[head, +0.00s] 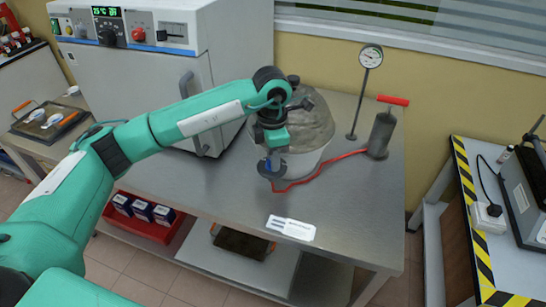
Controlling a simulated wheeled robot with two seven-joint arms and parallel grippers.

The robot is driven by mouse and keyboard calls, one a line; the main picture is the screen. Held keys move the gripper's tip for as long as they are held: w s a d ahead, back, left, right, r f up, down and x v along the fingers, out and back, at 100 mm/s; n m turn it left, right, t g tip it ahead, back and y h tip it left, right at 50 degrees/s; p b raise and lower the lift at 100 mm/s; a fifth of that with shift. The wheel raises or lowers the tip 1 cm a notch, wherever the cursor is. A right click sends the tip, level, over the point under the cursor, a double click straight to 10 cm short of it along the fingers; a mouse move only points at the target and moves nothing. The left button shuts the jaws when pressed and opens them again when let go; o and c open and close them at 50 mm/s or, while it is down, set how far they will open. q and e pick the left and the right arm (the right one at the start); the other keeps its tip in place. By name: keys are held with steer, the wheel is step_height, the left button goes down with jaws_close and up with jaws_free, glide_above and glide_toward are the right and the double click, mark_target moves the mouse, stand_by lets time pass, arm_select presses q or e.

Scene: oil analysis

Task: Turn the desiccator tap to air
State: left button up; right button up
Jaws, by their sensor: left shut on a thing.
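The desiccator (313,130) stands on the steel table, with a greyish dome over a pale lower bowl. My left gripper (271,168) is in front of its left side, pointing down. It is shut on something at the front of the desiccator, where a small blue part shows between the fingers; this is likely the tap. The tap's setting cannot be read, as the gripper covers it. A red hose (318,172) runs from beside the gripper along the table to a hand pump (381,134) with a red handle. My right gripper is not in view.
A pressure gauge (370,57) on a thin stand rises behind the pump. A large oven (150,80) stands at the back left. A white card (291,228) lies at the table's front edge. The steel table (215,190) is bare left of the gripper.

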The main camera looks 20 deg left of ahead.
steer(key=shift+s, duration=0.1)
arm_select(q)
steer(key=o, duration=1)
steer(key=shift+c, duration=0.2)
steer(key=shift+r, duration=0.1)
steer(key=shift+r, duration=0.35)
step_height(320, 180, up, 13)
steer(key=b, duration=0.2)
steer(key=shift+w+a, duration=0.2)
steer(key=shift+w, duration=0.1)
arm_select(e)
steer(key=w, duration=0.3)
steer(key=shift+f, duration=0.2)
arm_select(q)
steer(key=shift+f, duration=0.1)
